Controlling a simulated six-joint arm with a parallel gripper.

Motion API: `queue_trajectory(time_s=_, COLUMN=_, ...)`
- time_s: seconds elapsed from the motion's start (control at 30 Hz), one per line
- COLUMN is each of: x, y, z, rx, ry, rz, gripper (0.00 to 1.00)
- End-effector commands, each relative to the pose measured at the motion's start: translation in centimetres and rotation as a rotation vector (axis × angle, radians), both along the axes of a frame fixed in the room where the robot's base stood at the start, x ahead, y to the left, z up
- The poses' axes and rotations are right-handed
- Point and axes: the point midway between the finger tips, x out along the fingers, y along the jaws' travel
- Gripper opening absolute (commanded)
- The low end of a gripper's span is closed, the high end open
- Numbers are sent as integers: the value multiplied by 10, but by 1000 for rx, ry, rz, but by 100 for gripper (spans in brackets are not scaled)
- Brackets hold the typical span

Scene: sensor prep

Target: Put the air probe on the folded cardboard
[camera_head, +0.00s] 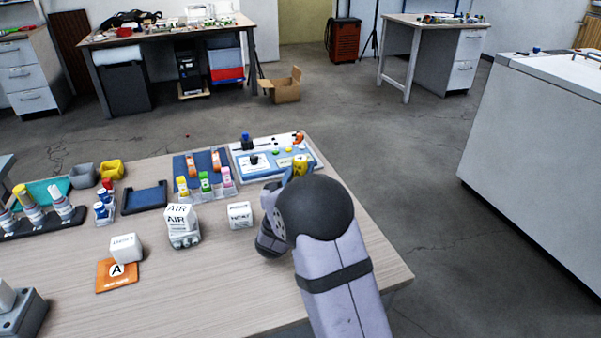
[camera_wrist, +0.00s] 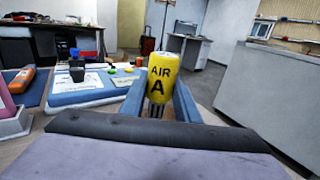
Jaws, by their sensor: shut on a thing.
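The air probe is a yellow cylinder with dark "AIR A" lettering (camera_wrist: 162,77), upright between the blue fingers of my gripper (camera_wrist: 158,104) in the wrist view. In the head view its yellow top (camera_head: 300,164) shows just beyond my gripper (camera_head: 287,176), near the right side of the table. My gripper is shut on it. Its lower end is partly hidden, so I cannot tell its height over the table. No thing is clearly a folded cardboard. An orange card marked A (camera_head: 117,283) lies flat at the left front, with a white block (camera_head: 126,248) at its back edge.
A white block marked AIR (camera_head: 177,219) stands on a grey base, with another white block (camera_head: 240,214) to its right. A blue-and-white panel (camera_head: 265,165) and a rack of coloured bottles (camera_head: 206,184) stand behind. The table's front middle is clear.

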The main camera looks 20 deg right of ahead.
Motion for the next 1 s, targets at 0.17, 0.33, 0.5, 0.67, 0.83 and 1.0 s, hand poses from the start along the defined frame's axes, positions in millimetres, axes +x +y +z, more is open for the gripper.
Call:
queue_trajectory(time_s=0.17, x=0, y=0, z=-2, rx=0, ry=0, rz=0, gripper=43)
queue_trajectory(time_s=0.33, x=0, y=0, z=-2, rx=1, ry=1, rz=0, gripper=47)
queue_trajectory(time_s=0.5, x=0, y=0, z=-2, rx=1, ry=1, rz=0, gripper=47)
queue_trajectory(time_s=0.67, x=-1, y=1, z=2, rx=0, ry=1, rz=1, gripper=47)
queue_trajectory(time_s=0.83, x=-20, y=15, z=0, rx=0, ry=1, rz=3, gripper=47)
queue_trajectory(time_s=1.0, x=-46, y=33, z=0, rx=0, ry=2, rz=4, gripper=47)
